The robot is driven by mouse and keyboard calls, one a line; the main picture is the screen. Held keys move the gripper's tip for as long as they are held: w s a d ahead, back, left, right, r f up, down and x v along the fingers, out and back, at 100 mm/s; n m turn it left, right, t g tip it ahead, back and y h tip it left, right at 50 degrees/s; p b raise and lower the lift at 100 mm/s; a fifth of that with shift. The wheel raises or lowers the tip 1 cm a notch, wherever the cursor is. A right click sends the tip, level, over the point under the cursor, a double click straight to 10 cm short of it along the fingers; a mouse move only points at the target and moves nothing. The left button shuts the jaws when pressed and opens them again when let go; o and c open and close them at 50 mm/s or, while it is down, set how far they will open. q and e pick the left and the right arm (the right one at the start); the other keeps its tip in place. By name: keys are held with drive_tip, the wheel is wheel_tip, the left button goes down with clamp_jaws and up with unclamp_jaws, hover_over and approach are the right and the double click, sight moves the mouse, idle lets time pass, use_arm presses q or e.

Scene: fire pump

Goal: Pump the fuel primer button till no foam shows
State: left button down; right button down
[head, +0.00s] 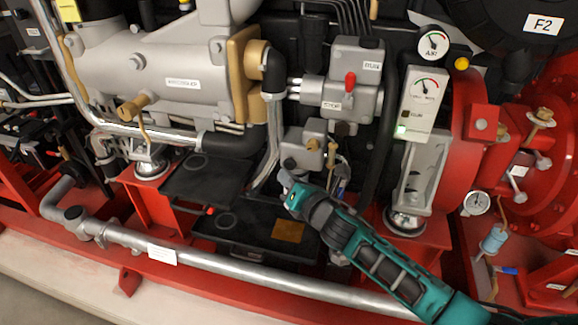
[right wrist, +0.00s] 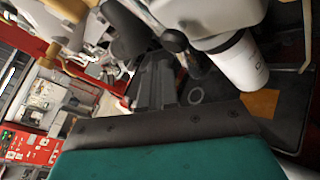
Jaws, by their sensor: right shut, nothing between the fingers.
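My right gripper (head: 284,181) is shut and empty. Its tip is just below and left of a small grey housing (head: 300,147) with tan fittings, in the middle of the head view. I cannot tell whether it touches the housing. I cannot make out the fuel primer button clearly, and no foam can be made out. In the right wrist view, a white cylinder (right wrist: 238,62) hangs under a pale grey body, with a dark round knob (right wrist: 173,40) to its left. My left gripper is not in view.
A grey block with a red knob (head: 350,82) stands above the housing. A gauge panel (head: 421,104) with a green light is to the right. Black trays (head: 255,220) lie below left, and a grey pipe (head: 215,265) crosses in front. Black hoses run close to the arm.

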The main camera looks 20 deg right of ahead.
drive_tip(key=shift+w, duration=0.1)
idle(0.6)
drive_tip(key=shift+w+d, duration=0.25)
drive_tip(key=shift+w+d+r, duration=0.1)
drive_tip(key=shift+w+d, duration=0.4)
drive_tip(key=shift+w, duration=0.25)
idle(1.2)
drive_tip(key=shift+s+a+p, duration=0.15)
drive_tip(key=shift+s+a, duration=0.2)
drive_tip(key=shift+s, duration=0.2)
drive_tip(key=shift+s+a+p, duration=0.15)
drive_tip(key=shift+s+a, duration=0.2)
drive_tip(key=shift+s, duration=0.2)
drive_tip(key=shift+s+a+p, duration=0.15)
drive_tip(key=shift+s+a, duration=0.6)
drive_tip(key=shift+s, duration=0.3)
drive_tip(key=shift+s+a+p, duration=0.15)
drive_tip(key=shift+s+a, duration=0.55)
drive_tip(key=shift+s, duration=0.35)
